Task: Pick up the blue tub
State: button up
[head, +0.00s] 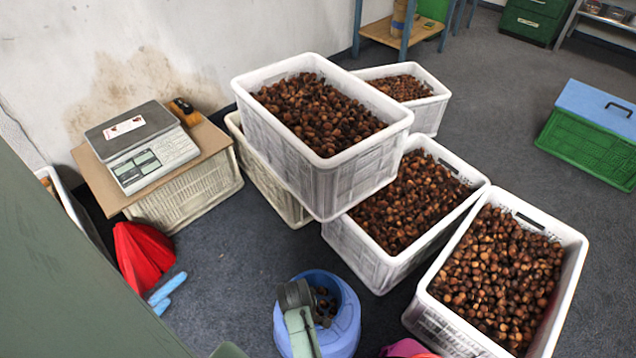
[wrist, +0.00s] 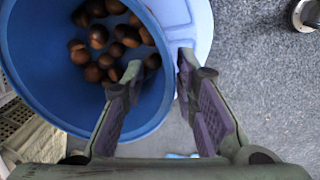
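The blue tub (head: 346,330) stands upright on the floor at the bottom middle of the head view, with some chestnuts inside. In the wrist view the tub (wrist: 38,55) fills the upper left, and brown chestnuts (wrist: 97,38) lie in it. My gripper (head: 296,294) is at the tub's left rim in the head view. In the wrist view my gripper (wrist: 162,66) straddles the rim, one finger inside the tub and one outside. A gap shows between the fingertips, with the tub wall between them. Whether either finger touches the wall cannot be told.
White crates full of chestnuts stand close behind and right of the tub, including a stacked one (head: 330,183) and a near right one (head: 433,312). A scale (head: 150,160) sits on a board at left. Bare floor (head: 225,275) shows left of the tub.

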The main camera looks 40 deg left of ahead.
jog(key=shift+w+a+f, duration=0.1)
jog(key=shift+f, duration=1.5)
jog(key=shift+w+a+f, duration=0.1)
jog(key=shift+f, duration=1.45)
jog(key=shift+c, duration=0.2)
grip_shut()
